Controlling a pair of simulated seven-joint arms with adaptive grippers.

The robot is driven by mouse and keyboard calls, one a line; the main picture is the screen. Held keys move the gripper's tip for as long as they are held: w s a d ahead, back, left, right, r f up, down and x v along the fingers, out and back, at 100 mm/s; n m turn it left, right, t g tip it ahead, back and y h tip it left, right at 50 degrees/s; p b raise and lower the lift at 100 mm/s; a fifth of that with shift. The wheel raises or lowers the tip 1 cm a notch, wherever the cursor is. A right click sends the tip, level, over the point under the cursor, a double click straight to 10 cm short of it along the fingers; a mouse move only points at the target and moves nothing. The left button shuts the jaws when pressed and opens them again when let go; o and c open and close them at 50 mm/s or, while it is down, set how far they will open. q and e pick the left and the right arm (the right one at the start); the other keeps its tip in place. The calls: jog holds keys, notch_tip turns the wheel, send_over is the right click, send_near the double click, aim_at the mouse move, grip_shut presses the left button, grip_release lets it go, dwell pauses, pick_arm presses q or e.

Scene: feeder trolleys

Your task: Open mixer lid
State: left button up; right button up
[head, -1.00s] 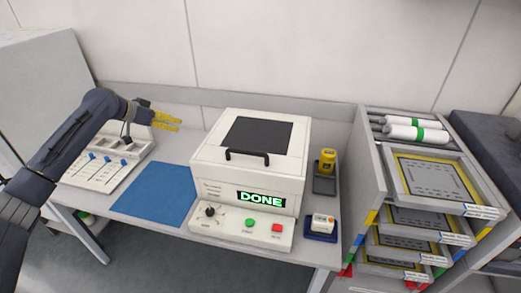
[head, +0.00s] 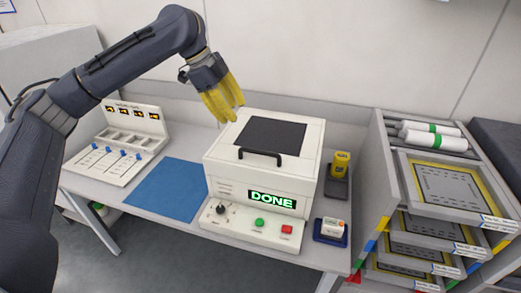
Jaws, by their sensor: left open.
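The mixer (head: 225,174) is a white box on the table with a green DONE display on its front. Its lid (head: 305,158) is shut, with a dark panel on top and a black handle (head: 260,155) along the front edge. My left gripper (head: 226,112) has yellow fingers and is open and empty. In the picture it is at the lid's back left corner, pointing down, apart from the handle. How high it is above the lid I cannot tell. My right gripper is not in view.
A rack with trays (head: 440,190) is farther right.

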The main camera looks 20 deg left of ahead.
aim_at(258, 151)
pick_arm(q)
jog(key=x, duration=1.6)
jog(key=shift+f, duration=0.15)
grip_shut()
